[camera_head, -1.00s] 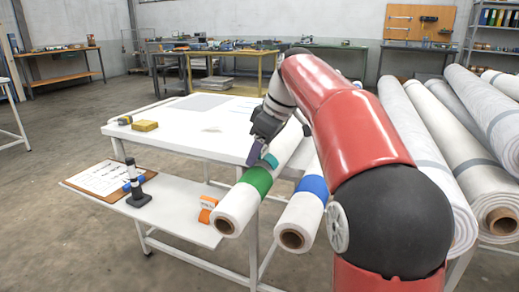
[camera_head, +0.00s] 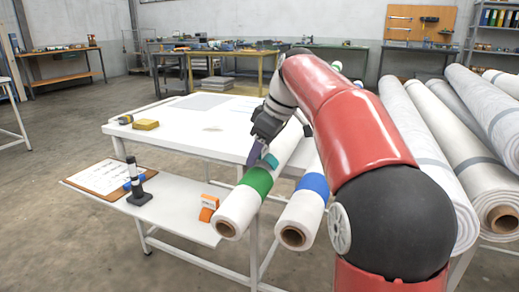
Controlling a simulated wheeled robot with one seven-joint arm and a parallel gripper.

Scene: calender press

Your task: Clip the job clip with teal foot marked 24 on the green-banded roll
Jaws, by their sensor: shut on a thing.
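The green-banded roll is white with a green band (camera_head: 257,180) and a brown core end, and slopes out past the table's front edge. My gripper (camera_head: 254,155) is over this roll, just beyond the band, its purple fingers pointing down. It is shut on the job clip, whose teal foot (camera_head: 270,160) shows beside the fingers, close against the top of the roll. The rest of the clip is hidden by my gripper. I cannot read the mark 24, nor tell whether the foot touches the roll.
A blue-banded roll (camera_head: 313,184) lies close on the right. On the lower shelf (camera_head: 175,212) are an orange object (camera_head: 208,207), a dark upright stand (camera_head: 137,185) and a clipboard (camera_head: 102,177). A yellow block (camera_head: 145,125) lies on the white table (camera_head: 185,140). Large rolls fill the right side.

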